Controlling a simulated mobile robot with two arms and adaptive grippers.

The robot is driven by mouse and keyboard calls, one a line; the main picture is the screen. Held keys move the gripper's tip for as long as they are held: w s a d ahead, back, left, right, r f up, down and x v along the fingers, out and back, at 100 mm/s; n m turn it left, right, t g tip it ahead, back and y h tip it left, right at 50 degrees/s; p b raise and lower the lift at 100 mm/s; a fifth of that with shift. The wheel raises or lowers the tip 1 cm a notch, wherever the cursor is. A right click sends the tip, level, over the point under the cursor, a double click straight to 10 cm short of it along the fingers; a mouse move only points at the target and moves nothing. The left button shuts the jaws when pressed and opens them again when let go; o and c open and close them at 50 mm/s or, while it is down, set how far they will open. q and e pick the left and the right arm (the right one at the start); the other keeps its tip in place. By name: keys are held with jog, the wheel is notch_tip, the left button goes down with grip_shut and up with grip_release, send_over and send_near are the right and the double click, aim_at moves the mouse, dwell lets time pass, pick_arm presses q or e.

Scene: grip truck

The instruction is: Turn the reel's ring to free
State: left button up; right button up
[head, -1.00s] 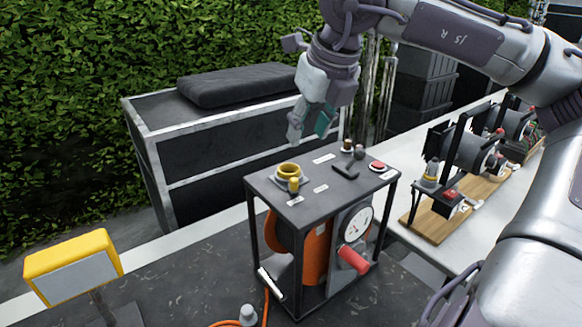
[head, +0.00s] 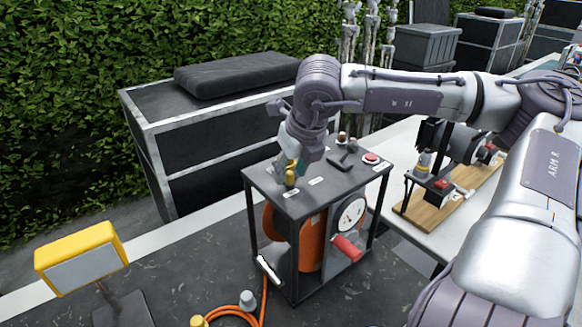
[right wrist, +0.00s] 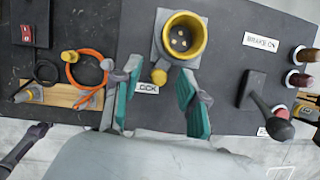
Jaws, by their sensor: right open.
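The yellow ring (right wrist: 184,38) sits on a grey plate on the dark top of the reel's frame. Its yellow knob (right wrist: 159,76) points toward a label, partly covered, that reads "OCK". In the head view the knob (head: 291,177) shows, but my gripper hides most of the ring. The orange reel (head: 313,242) is inside the frame below. My right gripper (head: 289,164) is over the ring from above. In the right wrist view its teal-padded fingers (right wrist: 158,88) are open, one on each side of the knob, with gaps visible. My left gripper is out of view.
A black lever (right wrist: 262,98) near a "BRAKE ON" label and a red button (head: 371,157) stand on the same top. A red crank handle (head: 347,247) sticks out in front. A yellow lamp (head: 82,258) stands at the left. An orange cable (head: 262,300) lies on the dark table.

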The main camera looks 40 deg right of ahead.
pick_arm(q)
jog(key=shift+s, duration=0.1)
pick_arm(e)
jog(key=shift+c, duration=0.4)
